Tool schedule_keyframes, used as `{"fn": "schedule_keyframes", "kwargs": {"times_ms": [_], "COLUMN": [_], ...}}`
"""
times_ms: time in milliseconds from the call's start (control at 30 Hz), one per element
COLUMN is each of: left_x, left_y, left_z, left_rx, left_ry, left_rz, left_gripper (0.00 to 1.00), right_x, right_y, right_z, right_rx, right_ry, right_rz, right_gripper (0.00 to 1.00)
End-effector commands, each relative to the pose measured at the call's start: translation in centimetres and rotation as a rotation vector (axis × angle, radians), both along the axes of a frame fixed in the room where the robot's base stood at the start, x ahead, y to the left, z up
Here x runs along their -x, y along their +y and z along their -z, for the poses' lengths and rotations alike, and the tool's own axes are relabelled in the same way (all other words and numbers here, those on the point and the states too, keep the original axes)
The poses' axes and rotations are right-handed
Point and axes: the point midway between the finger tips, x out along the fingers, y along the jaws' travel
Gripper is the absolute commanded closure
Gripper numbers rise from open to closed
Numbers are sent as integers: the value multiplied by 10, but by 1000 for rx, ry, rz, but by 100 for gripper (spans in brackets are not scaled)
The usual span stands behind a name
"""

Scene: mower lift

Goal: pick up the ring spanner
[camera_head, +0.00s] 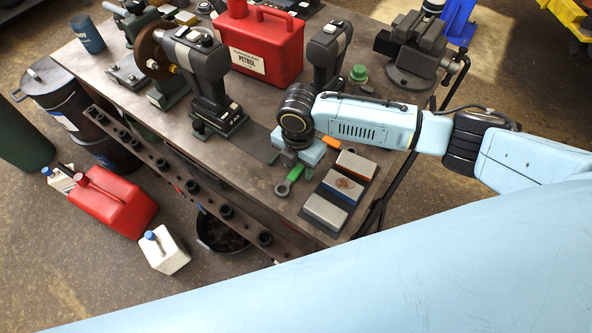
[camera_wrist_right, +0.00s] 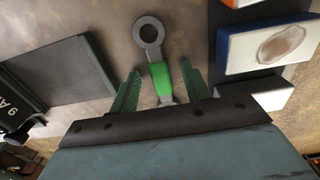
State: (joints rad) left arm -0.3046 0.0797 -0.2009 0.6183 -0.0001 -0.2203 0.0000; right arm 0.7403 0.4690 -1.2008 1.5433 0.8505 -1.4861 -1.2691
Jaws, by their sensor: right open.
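The ring spanner (camera_head: 289,180) lies on the workbench near its front edge, with a grey ring end and a green grip. In the right wrist view the spanner (camera_wrist_right: 159,76) has its ring pointing away from my gripper, and its green part lies between the two fingers. My right gripper (camera_head: 299,163) is over the spanner in the head view. In the wrist view my right gripper (camera_wrist_right: 158,82) is open, with a green finger on each side and gaps between. The spanner's far end is hidden by the gripper body. My left gripper is not in view.
Sharpening blocks (camera_head: 341,188) lie just right of the spanner on a dark tray. A cordless drill (camera_head: 207,80) stands to the left, with a dark flat plate (camera_wrist_right: 68,75) beside the gripper. A red petrol can (camera_head: 262,45) and a vise (camera_head: 413,50) stand farther back.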

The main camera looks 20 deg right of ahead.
Motion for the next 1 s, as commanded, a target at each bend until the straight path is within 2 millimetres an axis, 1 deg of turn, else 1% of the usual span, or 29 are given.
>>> {"fn": "schedule_keyframes", "kwargs": {"times_ms": [33, 67, 367, 400, 567, 667, 767, 1000], "left_x": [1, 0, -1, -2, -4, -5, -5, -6], "left_y": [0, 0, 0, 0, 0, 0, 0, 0], "left_z": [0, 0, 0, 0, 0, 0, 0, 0], "left_rx": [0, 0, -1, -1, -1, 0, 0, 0], "left_ry": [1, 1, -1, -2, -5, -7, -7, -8], "left_rz": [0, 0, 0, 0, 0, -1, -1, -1], "left_gripper": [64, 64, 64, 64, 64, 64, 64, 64], "right_x": [0, 0, 0, 0, 0, -1, -1, -1], "right_y": [0, 0, 0, 0, 0, 0, 1, 1], "right_z": [0, 0, -1, -1, -1, -5, -17, -65], "right_rx": [0, 0, 0, -1, -1, -2, -2, -2], "right_ry": [0, 0, 0, -1, -1, -2, -3, -5], "right_rz": [0, 0, 0, 0, 0, 0, 0, -1], "right_gripper": [55, 59, 99, 100, 100, 100, 100, 100]}}
